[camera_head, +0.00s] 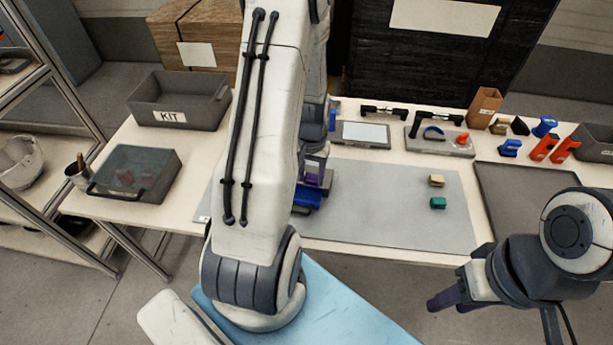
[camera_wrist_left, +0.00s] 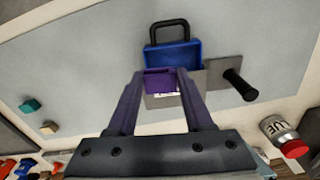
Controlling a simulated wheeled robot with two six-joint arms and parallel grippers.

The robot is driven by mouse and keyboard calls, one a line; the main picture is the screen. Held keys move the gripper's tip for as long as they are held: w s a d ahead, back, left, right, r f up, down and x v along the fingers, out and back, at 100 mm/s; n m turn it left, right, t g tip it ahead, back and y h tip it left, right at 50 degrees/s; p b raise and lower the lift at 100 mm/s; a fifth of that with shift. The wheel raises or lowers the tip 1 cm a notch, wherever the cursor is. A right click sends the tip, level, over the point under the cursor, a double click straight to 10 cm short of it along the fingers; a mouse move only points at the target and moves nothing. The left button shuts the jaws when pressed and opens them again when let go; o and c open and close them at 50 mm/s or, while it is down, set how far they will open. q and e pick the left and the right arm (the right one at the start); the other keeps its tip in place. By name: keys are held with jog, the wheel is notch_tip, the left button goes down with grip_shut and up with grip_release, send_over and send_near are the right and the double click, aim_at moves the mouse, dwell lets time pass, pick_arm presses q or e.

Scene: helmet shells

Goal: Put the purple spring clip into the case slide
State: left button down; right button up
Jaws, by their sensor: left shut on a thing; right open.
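The purple spring clip (camera_wrist_left: 159,83) sits between the fingertips of my left gripper (camera_wrist_left: 160,84), which is shut on it. In the head view the left gripper (camera_head: 314,172) is partly hidden by my own arm. A blue case-like part (camera_wrist_left: 174,54) with a black handle lies just beyond the clip; it shows partly in the head view (camera_head: 306,198). A grey block (camera_wrist_left: 222,76) with a black knob adjoins it. I cannot tell whether the clip touches either, or which is the case slide. My right gripper (camera_head: 452,296) is open and empty at the front right.
A teal clip (camera_head: 438,203) and a tan clip (camera_head: 436,181) lie on the grey mat (camera_head: 385,225). A KIT bin (camera_head: 180,100) and a lidded box (camera_head: 130,172) are at left. The mat's right half is mostly free.

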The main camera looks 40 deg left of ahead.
pick_arm(q)
jog(key=shift+n, duration=0.3)
jog(key=f+b, duration=0.2)
jog(key=f, duration=0.1)
jog(key=a+f+b, duration=0.1)
jog(key=f+b, duration=0.1)
jog(key=b, duration=0.1)
jog(key=s+a+f+b, duration=0.1)
jog(key=f+b, duration=0.1)
jog(key=f, duration=0.1)
jog(key=shift+a+f+b, duration=0.1)
jog(key=shift+f+b, duration=0.25)
jog(key=shift+b, duration=0.05)
jog(key=shift+c, duration=1.1)
grip_release()
jog(key=shift+r, duration=0.15)
